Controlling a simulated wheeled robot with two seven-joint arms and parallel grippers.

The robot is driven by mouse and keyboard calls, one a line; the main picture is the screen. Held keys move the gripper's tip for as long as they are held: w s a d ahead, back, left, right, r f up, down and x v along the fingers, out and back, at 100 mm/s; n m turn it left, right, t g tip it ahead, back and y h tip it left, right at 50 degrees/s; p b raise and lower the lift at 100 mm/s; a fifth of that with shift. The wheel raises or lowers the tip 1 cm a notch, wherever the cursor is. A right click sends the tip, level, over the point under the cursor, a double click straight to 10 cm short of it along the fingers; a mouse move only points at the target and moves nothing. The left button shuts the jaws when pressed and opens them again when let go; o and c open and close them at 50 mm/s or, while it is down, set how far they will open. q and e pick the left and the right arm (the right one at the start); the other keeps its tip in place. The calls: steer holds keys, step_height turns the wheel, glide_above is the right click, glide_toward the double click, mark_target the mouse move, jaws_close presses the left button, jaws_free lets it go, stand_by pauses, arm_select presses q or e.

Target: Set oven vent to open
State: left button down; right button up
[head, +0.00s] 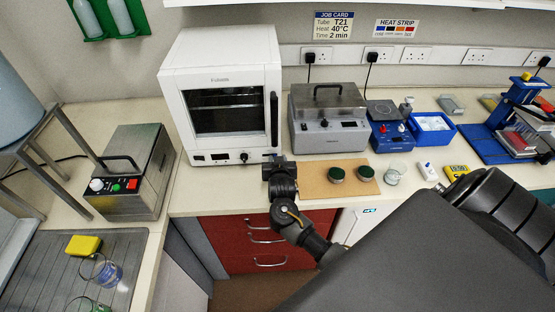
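The white oven (171,100) stands at the back of the bench with its windowed door shut. Its dark vertical handle (274,118) is on the door's right side. A small dark knob (244,157) and a small display (221,156) sit on the strip below the door. I cannot tell which control is the vent or how it is set. My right gripper (272,160) is at the lower right corner of the oven front, right of the knob, and hides that corner. Its fingers are too small and dark to tell open from shut. My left gripper is not in view.
A steel box (136,185) with coloured buttons stands left of the oven. A grey lidded bath (325,139) stands close on its right. A brown mat (318,183) with two dark green-topped round items (336,174) lies right of my gripper. Red drawers (238,236) are below.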

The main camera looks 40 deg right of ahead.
steer(key=shift+w+a, duration=0.1)
steer(key=shift+a, duration=0.05)
steer(key=shift+a+r, duration=0.1)
steer(key=shift+a, duration=0.15)
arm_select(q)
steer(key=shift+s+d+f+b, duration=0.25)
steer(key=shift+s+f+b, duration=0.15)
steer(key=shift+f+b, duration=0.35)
arm_select(e)
steer(key=v, duration=1)
steer(key=shift+s+d+r, duration=0.1)
steer(key=shift+s+d, duration=0.1)
steer(key=shift+s, duration=0.25)
steer(key=shift+a, duration=0.1)
